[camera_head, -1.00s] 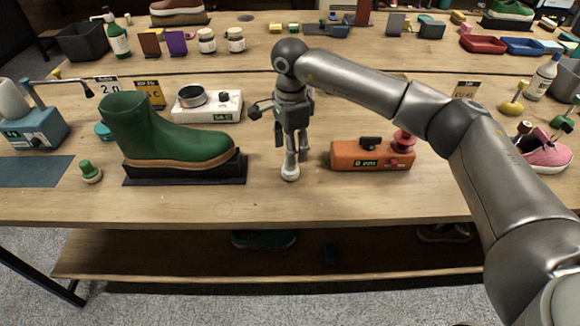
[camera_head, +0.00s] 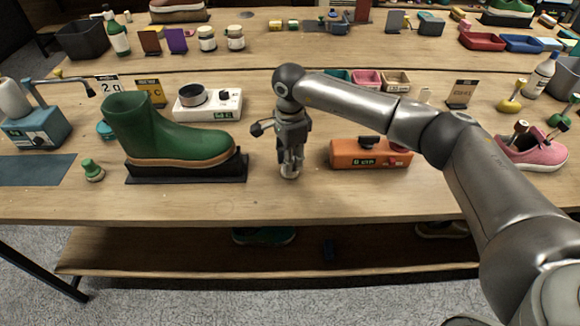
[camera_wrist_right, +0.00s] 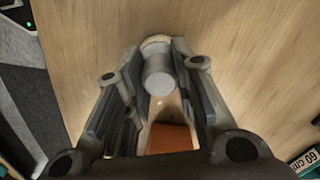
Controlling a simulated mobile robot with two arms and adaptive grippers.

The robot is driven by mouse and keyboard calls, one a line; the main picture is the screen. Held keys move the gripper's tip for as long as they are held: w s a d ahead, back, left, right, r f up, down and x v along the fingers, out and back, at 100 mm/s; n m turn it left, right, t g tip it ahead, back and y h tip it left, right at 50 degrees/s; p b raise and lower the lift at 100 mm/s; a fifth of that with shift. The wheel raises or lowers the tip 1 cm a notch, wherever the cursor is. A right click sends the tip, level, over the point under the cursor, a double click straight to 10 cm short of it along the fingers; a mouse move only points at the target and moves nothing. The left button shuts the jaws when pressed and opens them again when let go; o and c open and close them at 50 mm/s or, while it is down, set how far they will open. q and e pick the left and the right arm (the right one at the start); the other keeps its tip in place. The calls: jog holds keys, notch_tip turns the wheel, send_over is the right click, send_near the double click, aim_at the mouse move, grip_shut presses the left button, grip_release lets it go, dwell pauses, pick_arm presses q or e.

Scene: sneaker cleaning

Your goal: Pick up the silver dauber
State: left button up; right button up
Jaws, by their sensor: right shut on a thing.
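The silver dauber (camera_head: 289,172) stands on the table between the green boot and the orange device, mostly hidden by my right gripper in the head view. My right gripper (camera_head: 290,167) points down over it and is shut on it. In the right wrist view the dauber's round silver top (camera_wrist_right: 158,80) sits between the two fingers of the right gripper (camera_wrist_right: 160,68), with a pale base beyond it. Whether the dauber touches the table is hard to tell. My left gripper is not in view.
A green boot (camera_head: 170,135) on a black stand (camera_head: 186,175) is to the left. An orange device (camera_head: 350,153) is close on the right. A white scale (camera_head: 222,104) is behind the boot. The table front (camera_head: 330,205) is clear.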

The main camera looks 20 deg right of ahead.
jog(key=shift+r, duration=0.15)
jog(key=shift+r+b, duration=0.25)
jog(key=shift+b, duration=0.05)
notch_tip(320, 180, up, 2)
jog(key=shift+r+b, duration=0.15)
jog(key=shift+b, duration=0.45)
jog(key=s+a+r+b, duration=0.3)
jog(key=s+a+r, duration=0.3)
jog(key=s+r, duration=0.4)
jog(key=shift+s+a, duration=0.2)
jog(key=shift+s, duration=1.05)
